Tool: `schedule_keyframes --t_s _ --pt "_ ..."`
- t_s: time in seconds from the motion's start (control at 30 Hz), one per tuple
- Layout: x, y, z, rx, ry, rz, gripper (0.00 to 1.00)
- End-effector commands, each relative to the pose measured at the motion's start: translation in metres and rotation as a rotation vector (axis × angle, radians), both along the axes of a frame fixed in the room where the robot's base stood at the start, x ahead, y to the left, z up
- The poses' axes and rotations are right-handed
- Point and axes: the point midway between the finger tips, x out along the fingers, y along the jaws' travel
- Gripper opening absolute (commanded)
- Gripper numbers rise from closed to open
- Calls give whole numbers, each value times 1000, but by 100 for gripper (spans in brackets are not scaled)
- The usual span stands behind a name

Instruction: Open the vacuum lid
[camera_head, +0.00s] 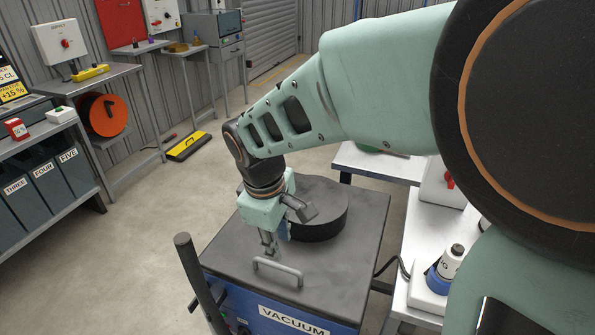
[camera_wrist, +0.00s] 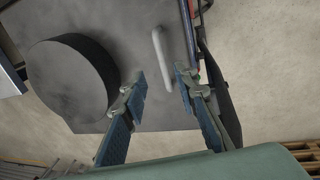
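The vacuum lid (camera_head: 345,265) is a flat dark grey panel, lying closed on the blue vacuum body (camera_head: 293,320) labelled VACUUM. A light grey bar handle (camera_head: 277,272) stands near its front edge. A round black drum (camera_head: 318,212) sits on the lid behind my gripper. My gripper (camera_head: 270,250) points down over the lid, close to the handle. In the wrist view my gripper (camera_wrist: 161,95) is open, with its two blue-padded fingers apart and nothing between the pads. The handle (camera_wrist: 162,52) shows just past the fingertips, in line with the gap. Whether a finger touches it cannot be told.
A dark upright bar (camera_head: 198,280) rises at the vacuum's front left. A white table (camera_head: 410,285) with a bottle (camera_head: 447,265) stands to the right. Shelving with grey bins (camera_head: 45,175) is at the left. The floor between is mostly open.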

Motion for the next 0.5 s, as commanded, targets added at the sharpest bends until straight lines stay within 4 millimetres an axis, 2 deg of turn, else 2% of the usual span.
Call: schedule_keyframes --t_s 0.3,0.5 --pt "10 -6 -59 -4 5 -3 27" --pt "16 -7 -87 -2 2 -5 27"
